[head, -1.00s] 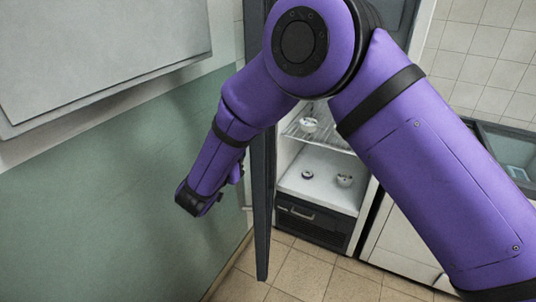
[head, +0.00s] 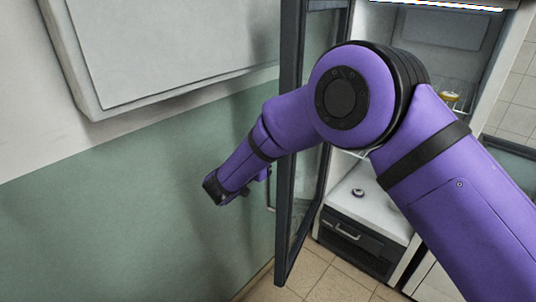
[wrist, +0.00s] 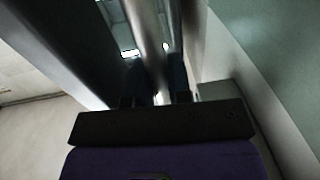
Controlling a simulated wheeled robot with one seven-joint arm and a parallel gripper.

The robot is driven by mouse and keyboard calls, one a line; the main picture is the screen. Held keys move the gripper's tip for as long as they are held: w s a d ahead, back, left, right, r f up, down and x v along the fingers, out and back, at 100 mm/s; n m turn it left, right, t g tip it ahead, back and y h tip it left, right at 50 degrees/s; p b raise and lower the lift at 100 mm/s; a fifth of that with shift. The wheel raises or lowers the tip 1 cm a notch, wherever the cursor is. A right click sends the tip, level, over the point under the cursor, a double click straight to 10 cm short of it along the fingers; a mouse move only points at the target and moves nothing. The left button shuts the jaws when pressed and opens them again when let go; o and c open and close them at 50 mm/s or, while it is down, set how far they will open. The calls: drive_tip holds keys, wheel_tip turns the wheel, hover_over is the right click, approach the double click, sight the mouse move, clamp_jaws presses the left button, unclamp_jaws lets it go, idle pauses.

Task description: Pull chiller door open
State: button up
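The chiller door (head: 292,110), dark-framed with a glass pane, stands swung open from the chiller cabinet (head: 372,212), its free edge toward me. Its pale bar handle (head: 270,200) is on the outer, left side of the door. My gripper (head: 264,176) is at this handle, partly hidden by my forearm in the head view. In the wrist view the handle (wrist: 146,35) runs between the two fingers (wrist: 158,92), which appear closed around it. The dark door frame (wrist: 62,42) lies beside it.
Inside the chiller, a small jar (head: 357,192) sits on the white lower shelf and a yellowish jar (head: 449,97) on a wire shelf. A green and white wall (head: 120,215) with a pale wall box (head: 165,45) is close on the left. Tiled floor (head: 330,280) is clear below.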

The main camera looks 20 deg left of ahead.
drive_tip(key=o, duration=0.4)
drive_tip(key=shift+s, duration=0.1)
drive_tip(key=v, duration=1)
drive_tip(key=shift+s, duration=0.3)
drive_tip(key=shift+a, duration=0.1)
